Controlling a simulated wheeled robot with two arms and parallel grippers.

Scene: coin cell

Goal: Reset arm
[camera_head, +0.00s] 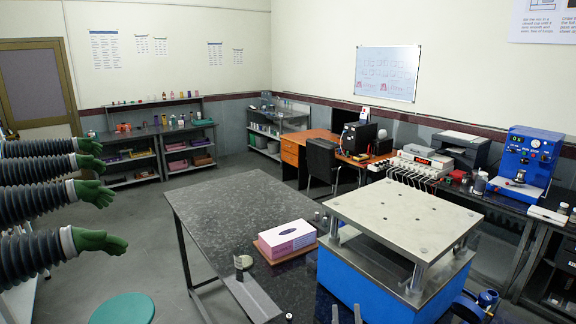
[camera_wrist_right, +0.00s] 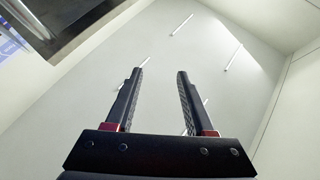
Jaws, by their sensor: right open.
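My right gripper (camera_head: 346,311) shows at the bottom edge of the head view as two dark fingertips pointing up, in front of the blue machine. In the right wrist view, the same gripper (camera_wrist_right: 160,76) has its two black fingers apart with nothing between them. The rest of the right arm is cut off below the head view. I do not see my left gripper.
A blue machine with a metal top plate (camera_head: 398,213) stands at the right of the dark table (camera_head: 215,205). Gloved glovebox sleeves (camera_head: 30,200) reach in from the left. A green stool (camera_head: 123,308) stands below them.

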